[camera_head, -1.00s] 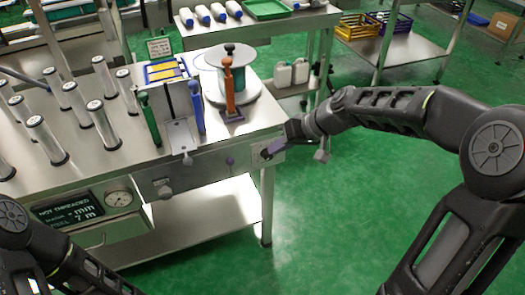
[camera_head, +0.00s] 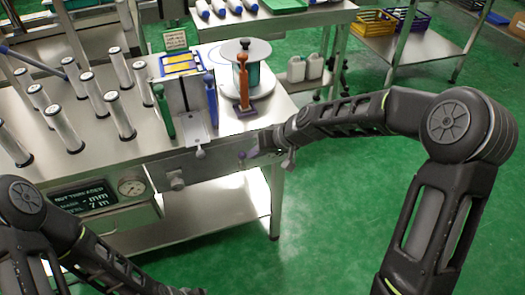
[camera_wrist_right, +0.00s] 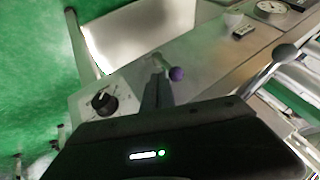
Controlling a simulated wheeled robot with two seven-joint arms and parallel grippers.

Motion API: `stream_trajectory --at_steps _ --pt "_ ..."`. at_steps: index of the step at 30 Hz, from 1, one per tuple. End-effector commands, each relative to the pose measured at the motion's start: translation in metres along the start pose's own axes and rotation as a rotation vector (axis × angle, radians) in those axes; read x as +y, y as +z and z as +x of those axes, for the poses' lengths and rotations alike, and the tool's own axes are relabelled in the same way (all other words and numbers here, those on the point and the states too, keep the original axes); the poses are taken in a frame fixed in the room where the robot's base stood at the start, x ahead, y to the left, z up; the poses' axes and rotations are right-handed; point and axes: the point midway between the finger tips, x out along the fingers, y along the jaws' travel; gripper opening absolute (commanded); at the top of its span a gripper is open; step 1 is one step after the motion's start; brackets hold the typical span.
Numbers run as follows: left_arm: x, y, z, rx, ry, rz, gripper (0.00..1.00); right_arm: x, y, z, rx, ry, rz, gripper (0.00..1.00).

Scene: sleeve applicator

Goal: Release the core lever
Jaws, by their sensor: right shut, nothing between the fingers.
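A small lever with a purple ball knob (camera_head: 242,155) stands out from the front panel of the bench; in the right wrist view the purple knob (camera_wrist_right: 177,73) lies just beside the tip of my finger. I cannot tell by its looks whether this is the core lever. My right gripper (camera_head: 257,150) is shut and empty, close to that knob at the bench's right front; in the right wrist view the dark fingers (camera_wrist_right: 157,92) show end-on. Contact with the knob cannot be made out. My left arm comes in at the lower left; its gripper is out of view.
A black dial (camera_wrist_right: 103,100) is on the panel beside the fingers. Several upright cylinders (camera_head: 119,115) fill the left. Open floor lies to the right.

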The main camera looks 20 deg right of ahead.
Motion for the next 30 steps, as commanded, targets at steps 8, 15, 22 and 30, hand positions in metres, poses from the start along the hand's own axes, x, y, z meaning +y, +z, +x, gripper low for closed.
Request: stream_trajectory --at_steps 8,15,22,30 --pt "0.000 0.000 0.000 0.000 0.000 0.000 0.36 0.000 0.000 0.000 -0.001 0.000 0.000 0.00" --pt "0.002 0.000 -0.004 0.000 0.000 0.000 0.36 -0.003 0.000 -0.001 -0.003 0.017 -0.012 0.00" --pt "0.003 0.000 -0.008 0.000 0.000 0.000 0.36 -0.005 0.000 0.000 -0.003 0.042 -0.026 0.00" --pt "0.005 0.000 -0.011 0.000 0.000 -0.001 0.36 -0.007 0.000 0.000 -0.006 0.066 -0.040 0.00"
